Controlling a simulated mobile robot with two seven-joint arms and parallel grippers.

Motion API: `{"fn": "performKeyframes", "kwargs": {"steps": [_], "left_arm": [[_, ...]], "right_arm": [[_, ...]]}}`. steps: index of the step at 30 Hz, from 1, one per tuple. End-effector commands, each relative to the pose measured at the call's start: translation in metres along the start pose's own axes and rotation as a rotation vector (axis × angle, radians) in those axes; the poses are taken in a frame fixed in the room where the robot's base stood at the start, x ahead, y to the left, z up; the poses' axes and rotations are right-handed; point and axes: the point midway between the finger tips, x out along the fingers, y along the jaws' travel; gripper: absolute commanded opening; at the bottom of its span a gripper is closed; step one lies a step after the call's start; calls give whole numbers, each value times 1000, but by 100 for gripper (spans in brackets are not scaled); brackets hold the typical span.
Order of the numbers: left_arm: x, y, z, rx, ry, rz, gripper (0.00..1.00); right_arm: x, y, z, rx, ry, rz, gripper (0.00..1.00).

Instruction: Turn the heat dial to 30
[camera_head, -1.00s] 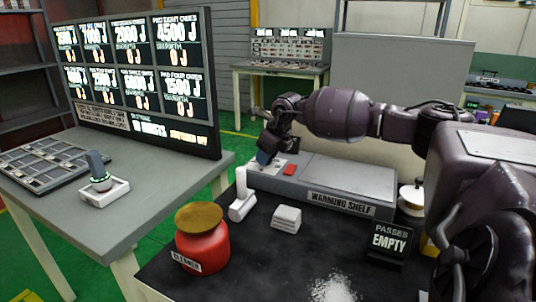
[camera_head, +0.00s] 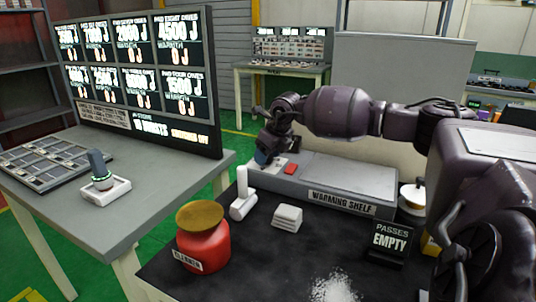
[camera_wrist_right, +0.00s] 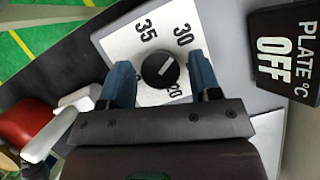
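The heat dial (camera_wrist_right: 160,70) is a round black knob with a white mark on a white plate (camera_wrist_right: 128,44). The numbers 35, 30 and 20 show around it. Its mark points up and right in the right wrist view, to the right of the 30. My right gripper (camera_wrist_right: 161,82) is open, with one blue finger on each side of the dial and gaps to it. In the head view, my right gripper (camera_head: 263,158) is at the left end of the warming shelf (camera_head: 320,183) and hides the dial. A black sign (camera_wrist_right: 285,55) reads PLATE °C OFF. My left gripper is out of view.
A red button (camera_head: 291,169) is beside the gripper. A PASSES EMPTY sign (camera_head: 390,239) is at the right.

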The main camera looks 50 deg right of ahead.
Motion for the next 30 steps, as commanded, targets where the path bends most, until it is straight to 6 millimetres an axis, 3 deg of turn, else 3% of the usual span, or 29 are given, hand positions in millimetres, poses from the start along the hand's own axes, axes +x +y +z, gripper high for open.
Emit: {"fn": "performKeyframes", "kwargs": {"steps": [9,13,24,30], "left_arm": [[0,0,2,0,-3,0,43],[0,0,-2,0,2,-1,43],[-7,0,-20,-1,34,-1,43],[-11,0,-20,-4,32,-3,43]], "right_arm": [[-1,0,0,0,-1,0,64],[-10,0,1,0,-3,-1,64],[-76,-1,1,0,-7,-3,64],[-100,0,0,0,-4,-1,64]]}}
